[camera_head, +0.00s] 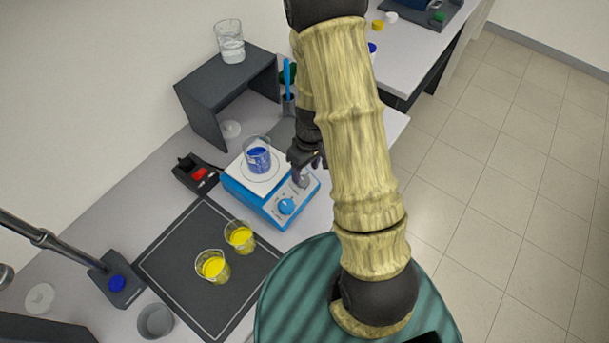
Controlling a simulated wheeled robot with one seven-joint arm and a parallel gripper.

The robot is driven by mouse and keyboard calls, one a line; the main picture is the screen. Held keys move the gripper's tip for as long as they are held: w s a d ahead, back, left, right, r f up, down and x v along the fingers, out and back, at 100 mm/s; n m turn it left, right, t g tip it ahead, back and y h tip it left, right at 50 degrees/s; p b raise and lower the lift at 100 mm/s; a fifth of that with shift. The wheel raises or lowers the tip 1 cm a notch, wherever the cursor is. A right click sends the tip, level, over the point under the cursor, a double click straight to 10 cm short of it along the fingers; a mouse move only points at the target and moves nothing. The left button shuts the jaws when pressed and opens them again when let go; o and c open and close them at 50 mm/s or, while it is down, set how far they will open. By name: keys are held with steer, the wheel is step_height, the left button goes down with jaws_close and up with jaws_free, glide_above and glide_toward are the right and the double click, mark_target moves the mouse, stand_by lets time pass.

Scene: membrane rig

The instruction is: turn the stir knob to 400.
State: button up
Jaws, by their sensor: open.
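The stirrer hotplate (249,188) is a blue box with a white top plate, near the middle of the bench. Its front panel carries a blue knob (286,206) at the left and a grey knob (301,180) at the right. I cannot read the labels or settings, so which one is the stir knob is unclear. A beaker of blue liquid (258,158) stands on the plate. My gripper (317,166) is open, just above and beside the grey knob. My arm and wrist hide part of it, and I cannot tell whether the fingers touch the knob.
Two beakers of yellow liquid (213,267) stand on a dark mat (170,262) at the front left. A small black box with a red switch (199,174) lies left of the hotplate. A dark riser shelf (198,82) carries a glass of clear liquid (230,45) behind.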

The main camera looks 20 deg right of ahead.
mark_target(304, 180)
steer(key=shift+s+a+f, duration=0.1)
steer(key=shift+a+f, duration=0.05)
steer(key=shift+f, duration=2)
steer(key=c, duration=1)
